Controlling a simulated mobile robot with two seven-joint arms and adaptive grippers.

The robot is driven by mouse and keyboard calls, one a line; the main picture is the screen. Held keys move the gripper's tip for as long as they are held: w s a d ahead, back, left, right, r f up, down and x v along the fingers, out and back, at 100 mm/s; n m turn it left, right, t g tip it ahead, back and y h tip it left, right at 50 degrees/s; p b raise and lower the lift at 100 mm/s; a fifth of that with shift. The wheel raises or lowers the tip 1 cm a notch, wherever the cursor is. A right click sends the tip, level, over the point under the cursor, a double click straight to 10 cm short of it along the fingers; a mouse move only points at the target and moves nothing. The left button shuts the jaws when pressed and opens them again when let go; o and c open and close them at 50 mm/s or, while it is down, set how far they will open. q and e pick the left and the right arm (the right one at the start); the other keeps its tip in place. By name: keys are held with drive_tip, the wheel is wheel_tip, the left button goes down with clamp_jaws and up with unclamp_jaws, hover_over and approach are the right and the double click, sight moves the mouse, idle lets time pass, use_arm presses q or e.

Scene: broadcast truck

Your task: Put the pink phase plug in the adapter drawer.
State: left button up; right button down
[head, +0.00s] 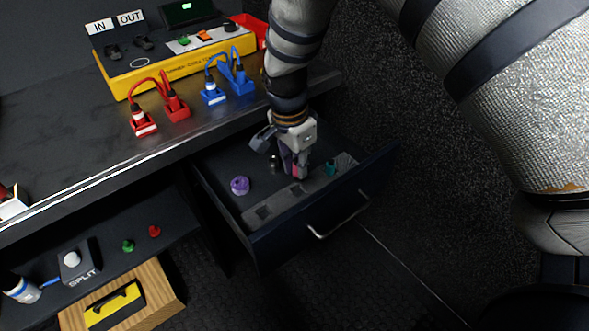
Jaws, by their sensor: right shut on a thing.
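The adapter drawer (262,242) is pulled open below the right end of the bench. My right gripper (295,172) points down inside the drawer and is shut on the pink phase plug (295,170), which shows only as a small pink patch between the fingers. I cannot tell whether the plug touches the drawer floor. A purple round item (239,186), a dark grey piece (273,163) and a teal piece (330,168) lie in the drawer around the gripper. My left gripper is not in view.
On the bench stands a yellow box (180,72) marked IN and OUT, with red connectors (143,125) and blue connectors (212,96) in front. Dark floor is clear right of the drawer.

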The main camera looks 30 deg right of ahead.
sight(294, 162)
drive_tip(key=f, duration=0.4)
drive_tip(key=shift+d, duration=0.35)
drive_tip(key=shift+r, duration=0.1)
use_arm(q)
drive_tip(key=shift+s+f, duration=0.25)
use_arm(e)
drive_tip(key=shift+f+b, duration=0.35)
drive_tip(key=shift+f, duration=0.2)
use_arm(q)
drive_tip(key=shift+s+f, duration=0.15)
use_arm(e)
drive_tip(key=c, duration=1.5)
unclamp_jaws()
drive_tip(key=shift+c, duration=0.2)
